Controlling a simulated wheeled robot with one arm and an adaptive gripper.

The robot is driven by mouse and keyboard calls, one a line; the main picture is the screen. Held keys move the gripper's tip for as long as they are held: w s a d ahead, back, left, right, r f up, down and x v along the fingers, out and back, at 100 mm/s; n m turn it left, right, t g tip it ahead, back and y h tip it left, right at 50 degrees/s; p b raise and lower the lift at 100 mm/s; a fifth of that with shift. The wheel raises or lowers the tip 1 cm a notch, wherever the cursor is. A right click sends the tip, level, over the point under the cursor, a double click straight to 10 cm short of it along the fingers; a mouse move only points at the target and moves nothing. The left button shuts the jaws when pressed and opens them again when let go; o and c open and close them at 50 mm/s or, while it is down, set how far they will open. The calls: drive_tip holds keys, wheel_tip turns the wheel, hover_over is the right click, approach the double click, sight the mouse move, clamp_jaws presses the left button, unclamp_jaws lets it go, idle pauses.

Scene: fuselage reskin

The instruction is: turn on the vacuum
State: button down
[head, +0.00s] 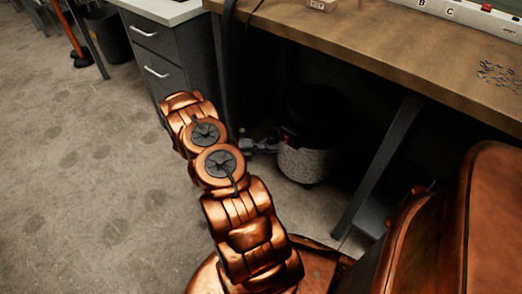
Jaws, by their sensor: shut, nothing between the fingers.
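The vacuum (309,161) stands on the floor under the workbench, in shadow. It has a dark upper part and a light speckled lower drum. A small red spot, perhaps its switch, shows on its left side. My gripper (268,141) is at the end of my copper-coloured arm, close to the left side of the vacuum near the red spot. It looks dark and shut, with nothing held. I cannot tell whether it touches the vacuum.
The wooden bench top (400,58) overhangs the vacuum. A slanted bench leg (378,165) stands to its right. A grey drawer cabinet (165,65) is to the left. A dark hose (229,45) hangs over the bench edge.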

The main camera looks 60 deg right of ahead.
sight(287, 143)
drive_tip(key=shift+s+d+f+b, duration=0.15)
drive_tip(key=shift+d+b, duration=0.05)
drive_tip(key=shift+d, duration=0.75)
drive_tip(key=shift+s+d+f+b, duration=0.1)
drive_tip(key=shift+s+d+b, duration=0.1)
drive_tip(key=shift+d, duration=0.75)
drive_tip(key=shift+d, duration=0.15)
drive_tip(key=shift+p, duration=0.3)
drive_tip(key=w+a+f+p, duration=0.1)
drive_tip(key=w+a+p, duration=0.2)
drive_tip(key=w+a, duration=0.6)
drive_tip(key=shift+w+a+f, duration=0.15)
drive_tip(key=shift+f, duration=0.05)
